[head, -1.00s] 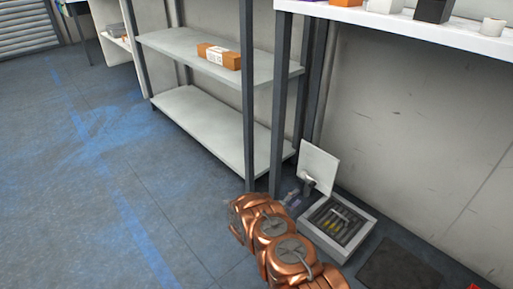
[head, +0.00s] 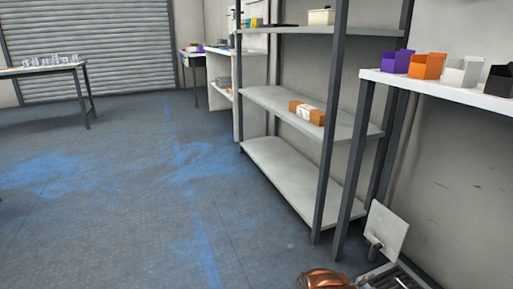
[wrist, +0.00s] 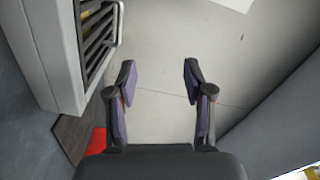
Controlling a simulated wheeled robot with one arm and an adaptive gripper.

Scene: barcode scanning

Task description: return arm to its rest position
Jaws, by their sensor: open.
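My gripper (wrist: 158,80) shows in the wrist view with its two dark fingers spread wide apart and nothing between them. A plain grey wall fills the space beyond the fingers. In the head view only a copper-coloured part of my arm shows at the bottom edge, and the gripper itself is out of that frame.
A shelf unit (head: 270,98) holds an orange box (head: 307,112). A white table (head: 440,88) at right carries purple, orange, white and black bins. Floor at left is clear.

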